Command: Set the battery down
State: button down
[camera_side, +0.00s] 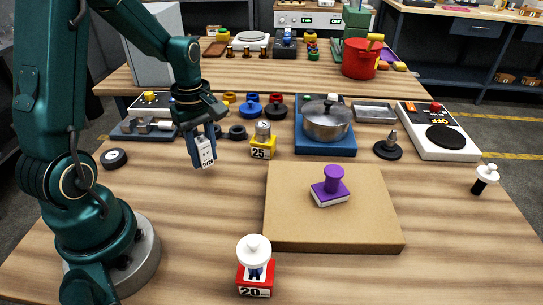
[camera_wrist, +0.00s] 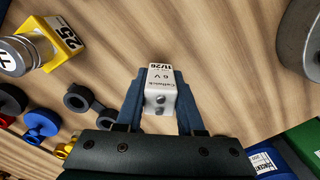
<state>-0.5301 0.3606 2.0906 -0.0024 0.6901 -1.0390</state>
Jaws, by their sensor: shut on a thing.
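The battery (camera_side: 203,151) is a small white block with dark printing. My gripper (camera_side: 205,136) is shut on it. In the side view it hangs at the left of the table, left of the yellow block marked 25, and seems to be above the wood. In the wrist view the battery (camera_wrist: 161,88) sits between the two blue fingers of my gripper (camera_wrist: 161,95), with its 6 V label and two dark round spots showing. Whether its lower end touches the table I cannot tell.
A yellow block marked 25 (camera_side: 263,153) holds a metal cylinder close by. Several dark rings and coloured knobs (camera_side: 251,107) stand behind. A white-topped figure on a red base (camera_side: 254,277) is in front. Wood between is clear.

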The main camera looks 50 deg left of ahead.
jog(key=shift+f, duration=1.25)
jog(key=shift+f, duration=0.15)
jog(key=c, duration=0.5)
grip_release()
